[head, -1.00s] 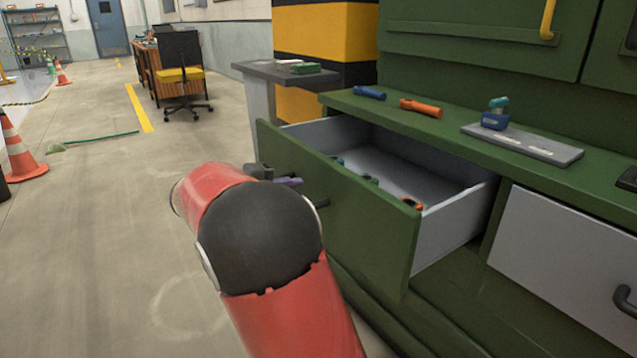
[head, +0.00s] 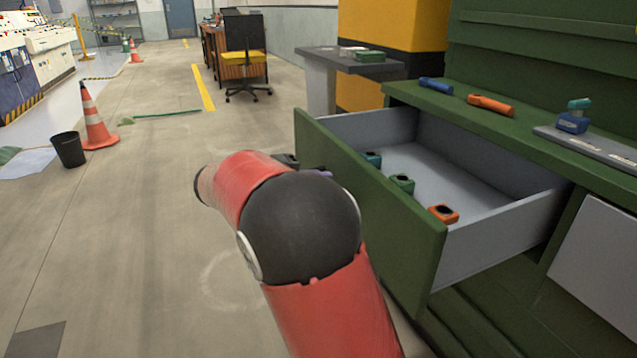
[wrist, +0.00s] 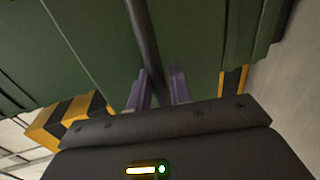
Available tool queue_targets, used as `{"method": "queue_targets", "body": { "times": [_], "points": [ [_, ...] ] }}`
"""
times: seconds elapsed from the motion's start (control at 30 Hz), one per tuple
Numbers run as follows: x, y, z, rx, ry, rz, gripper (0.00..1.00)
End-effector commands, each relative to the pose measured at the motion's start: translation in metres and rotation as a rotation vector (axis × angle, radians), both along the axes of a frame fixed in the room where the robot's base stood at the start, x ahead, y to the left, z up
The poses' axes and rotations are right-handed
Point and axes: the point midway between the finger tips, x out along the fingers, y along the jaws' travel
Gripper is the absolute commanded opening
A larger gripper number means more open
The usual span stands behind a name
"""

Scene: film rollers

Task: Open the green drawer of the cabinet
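The green drawer (head: 375,205) of the cabinet stands well out from it, with its grey inside showing in the head view. My gripper (head: 322,172) is at the outer face of the drawer front, mostly hidden behind my red arm. In the wrist view, the dark handle bar (wrist: 146,40) runs between the two purple fingers of my gripper (wrist: 160,88). The fingers are close together around the bar, so my gripper looks shut on the handle. The handle is hidden in the head view.
Small teal, green and orange items (head: 443,214) lie in the drawer. A blue (head: 435,85) and an orange tool (head: 490,104) lie on the green ledge. An orange cone (head: 95,120) and black bin (head: 69,149) stand left. The floor left of my arm is clear.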

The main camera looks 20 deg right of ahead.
Motion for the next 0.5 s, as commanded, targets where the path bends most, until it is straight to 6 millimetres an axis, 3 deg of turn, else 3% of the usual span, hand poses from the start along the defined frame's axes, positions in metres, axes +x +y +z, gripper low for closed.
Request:
{"method": "queue_targets", "body": {
  "times": [0.1, 0.37, 0.5],
  "points": [
    [0.000, 0.000, 0.000, 0.000, 0.000, 0.000, 0.33],
    [0.000, 0.001, 0.001, -0.001, -0.001, 0.000, 0.33],
    [0.000, 0.015, 0.004, -0.001, -0.001, 0.002, 0.33]
  ]
}}
